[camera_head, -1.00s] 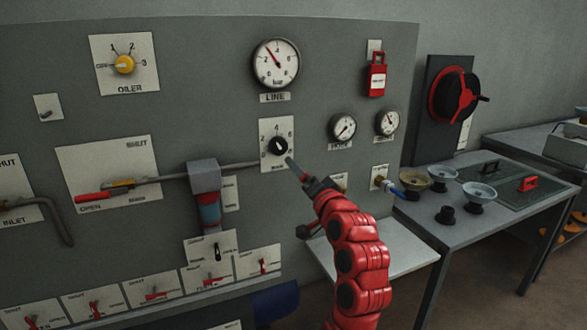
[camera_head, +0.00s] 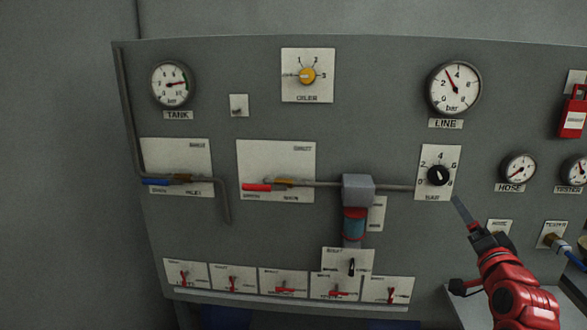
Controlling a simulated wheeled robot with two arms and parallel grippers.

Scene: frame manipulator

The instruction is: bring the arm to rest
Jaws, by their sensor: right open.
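My right gripper (camera_head: 466,218) is at the lower right of the head view, at the end of my red right arm. It is open and holds nothing that I can see. Its fingertips are below and to the right of the black regulator knob (camera_head: 438,175) on its white plate, and look apart from it. My left gripper is not in view.
The grey panel (camera_head: 210,125) carries the line gauge (camera_head: 454,88), tank gauge (camera_head: 173,84), yellow oiler knob (camera_head: 308,76), a blue lever (camera_head: 157,182) and a red lever (camera_head: 257,187). Several small red switches run along the bottom. A red padlock (camera_head: 574,115) hangs at right.

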